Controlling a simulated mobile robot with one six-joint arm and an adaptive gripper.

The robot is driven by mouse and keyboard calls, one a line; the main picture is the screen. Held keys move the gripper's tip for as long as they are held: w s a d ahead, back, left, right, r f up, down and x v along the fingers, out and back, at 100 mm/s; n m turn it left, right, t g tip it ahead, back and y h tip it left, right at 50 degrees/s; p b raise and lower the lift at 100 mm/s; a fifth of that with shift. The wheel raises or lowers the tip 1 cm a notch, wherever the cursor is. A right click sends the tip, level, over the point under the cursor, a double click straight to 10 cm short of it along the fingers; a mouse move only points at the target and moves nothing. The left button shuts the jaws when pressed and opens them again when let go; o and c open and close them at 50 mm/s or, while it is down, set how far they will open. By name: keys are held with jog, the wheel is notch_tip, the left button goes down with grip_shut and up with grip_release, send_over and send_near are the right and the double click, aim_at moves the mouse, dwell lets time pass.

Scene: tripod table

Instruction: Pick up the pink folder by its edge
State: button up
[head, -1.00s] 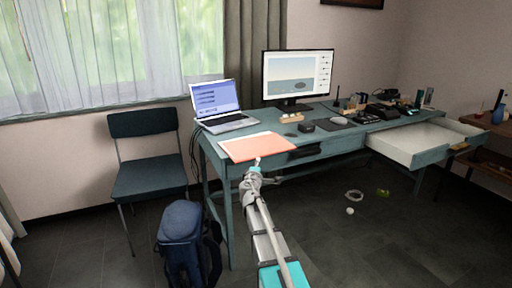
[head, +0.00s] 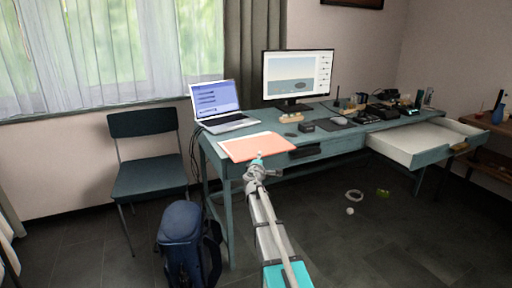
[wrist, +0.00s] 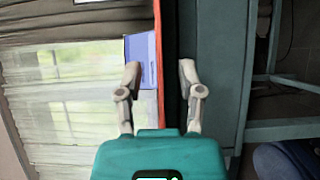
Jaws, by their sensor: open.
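The pink folder (head: 257,147), salmon-coloured, lies on the desk's (head: 345,142) near left part, its front edge at the desk's front edge. White paper shows at its left side. My gripper (head: 258,158) is at the middle of that front edge; its fingers are small in the head view. In the wrist view my gripper (wrist: 160,68) is open. The folder (wrist: 158,50) shows there as a thin edge-on strip between the two fingers, nearer the left one. I cannot tell whether either finger touches it.
A laptop (head: 217,106) stands behind the folder, and a monitor (head: 297,76) is farther back. An open drawer (head: 415,143) juts out at right. A chair (head: 147,160) and a blue backpack (head: 182,243) stand left of the desk. Small items lie on the floor at right.

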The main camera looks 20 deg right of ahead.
jog(key=shift+x, duration=1.95)
grip_shut()
